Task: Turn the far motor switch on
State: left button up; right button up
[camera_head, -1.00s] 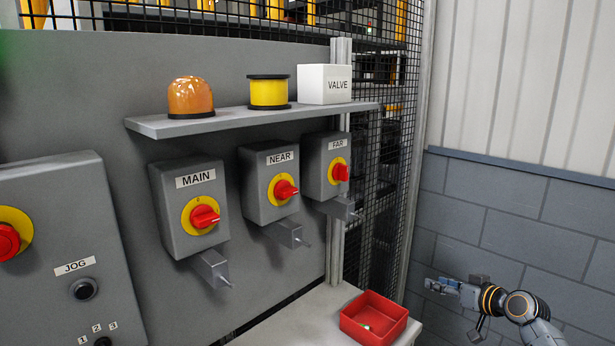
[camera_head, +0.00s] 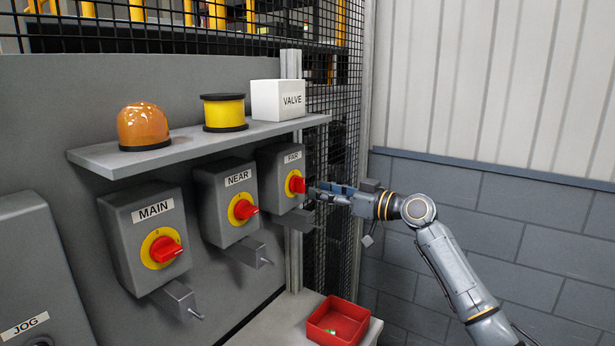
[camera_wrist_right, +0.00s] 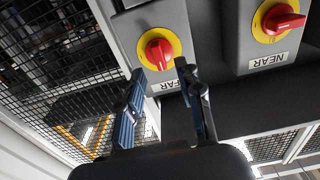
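The far switch (camera_head: 295,184) is a red knob on a yellow disc, on a grey box (camera_head: 275,165) labelled FAR. It also shows in the right wrist view (camera_wrist_right: 159,53), upside down. My right gripper (camera_head: 316,191) is close in front of this knob. In the right wrist view the right gripper (camera_wrist_right: 160,80) is open, with its two fingers apart and the knob just beyond and between their tips. I cannot tell whether a finger touches the knob. My left gripper is not in view.
The NEAR switch (camera_head: 244,209) and MAIN switch (camera_head: 164,249) sit to the left on similar boxes. A shelf (camera_head: 190,148) above holds an orange beacon (camera_head: 143,126), a yellow spool (camera_head: 224,112) and a white VALVE box (camera_head: 278,101). A red tray (camera_head: 340,323) lies below. Mesh fencing (camera_head: 335,150) stands behind.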

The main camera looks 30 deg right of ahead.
aim_at(304, 186)
jog(key=p+x, duration=0.1)
jog(key=x, duration=0.3)
jog(key=shift+d+r, duration=0.1)
jog(key=shift+r, duration=0.05)
jog(key=shift+w+a+p, duration=0.2)
jog(key=shift+w+p, duration=0.15)
jog(key=shift+f, duration=0.2)
grip_shut()
